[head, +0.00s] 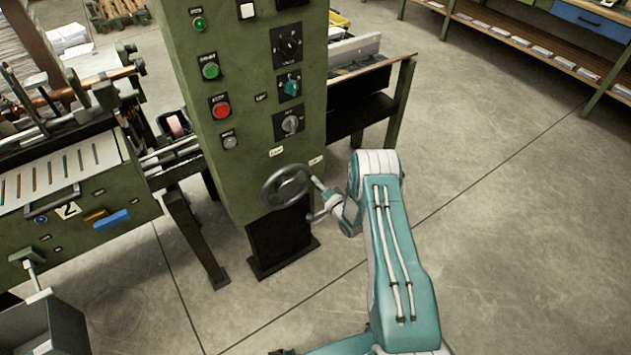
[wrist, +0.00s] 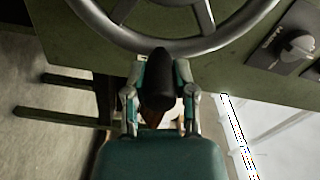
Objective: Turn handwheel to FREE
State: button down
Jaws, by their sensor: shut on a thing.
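The handwheel (head: 286,187) is a grey spoked wheel low on the front of the green machine column (head: 250,110). Its rim (wrist: 180,44) crosses the top of the wrist view. A dark handgrip (wrist: 160,88) stands out from the wheel, near the rim's lower edge in that view. My gripper (head: 321,198) is at the wheel's right side in the head view. In the wrist view my gripper (wrist: 159,75) has a finger on each side of the handgrip and is shut on it. Two small pale labels (head: 276,152) sit above the wheel, too small to read.
Above the wheel are a red button (head: 221,110), a green button (head: 210,71) and several rotary switches (head: 290,124). The floor (head: 500,220) at the right is clear.

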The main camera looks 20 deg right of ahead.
jog(key=shift+w+d+f, duration=0.15)
jog(key=shift+d+f, duration=0.05)
jog(key=shift+f, duration=0.4)
jog(key=shift+c, duration=2.2)
grip_release()
jog(key=v, duration=1.2)
